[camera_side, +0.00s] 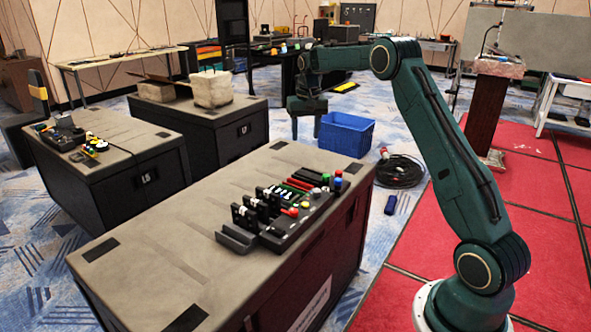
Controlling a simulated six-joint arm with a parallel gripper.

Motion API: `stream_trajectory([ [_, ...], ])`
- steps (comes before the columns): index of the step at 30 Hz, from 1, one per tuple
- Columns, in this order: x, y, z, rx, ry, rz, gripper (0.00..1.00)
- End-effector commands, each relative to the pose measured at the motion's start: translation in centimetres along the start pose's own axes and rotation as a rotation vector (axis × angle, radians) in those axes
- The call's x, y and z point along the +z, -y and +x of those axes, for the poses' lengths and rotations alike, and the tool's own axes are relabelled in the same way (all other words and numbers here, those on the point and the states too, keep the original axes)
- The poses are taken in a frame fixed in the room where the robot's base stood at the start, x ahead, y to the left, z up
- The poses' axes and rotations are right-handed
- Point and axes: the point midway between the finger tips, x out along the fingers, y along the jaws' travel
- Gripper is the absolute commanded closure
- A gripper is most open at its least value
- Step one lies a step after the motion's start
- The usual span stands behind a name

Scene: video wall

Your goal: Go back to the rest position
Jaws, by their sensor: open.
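My gripper (306,128) hangs at the end of my green arm, pointing down, with its two fingers spread apart. It is in the upper middle of the side view, next to the left side of the blue crate. Nothing shows between the fingers. Nearer the camera, a dark case with a grey top (150,260) carries a black panel (285,222) with coloured knobs, red and green strips and upright black modules. The gripper appears apart from this panel.
A blue crate (346,134) stands on the carpet, with a coiled black cable (399,171) right of it. Two more dark cases stand at left, one with a control panel (75,138), one with a pale block (212,89). A dark lectern (487,105) stands at right.

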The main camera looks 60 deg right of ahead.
Motion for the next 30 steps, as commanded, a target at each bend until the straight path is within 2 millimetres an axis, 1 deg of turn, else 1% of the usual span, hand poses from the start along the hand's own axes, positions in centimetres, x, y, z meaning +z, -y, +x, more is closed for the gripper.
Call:
stream_trajectory([
  [1, 0.9, 0.8, -1.4, -0.004, -0.012, -0.020, 0.50],
  [3, 2.1, 1.6, -3.0, -0.009, -0.027, -0.045, 0.50],
  [8, 5.1, 3.2, -6.5, -0.020, -0.059, -0.101, 0.50],
  [15, 10.4, 5.0, -10.8, -0.038, -0.106, -0.186, 0.50],
  [21, 15.2, 5.8, -13.6, -0.055, -0.145, -0.257, 0.50],
  [30, 22.9, 5.9, -16.3, -0.082, -0.203, -0.361, 0.50],
])
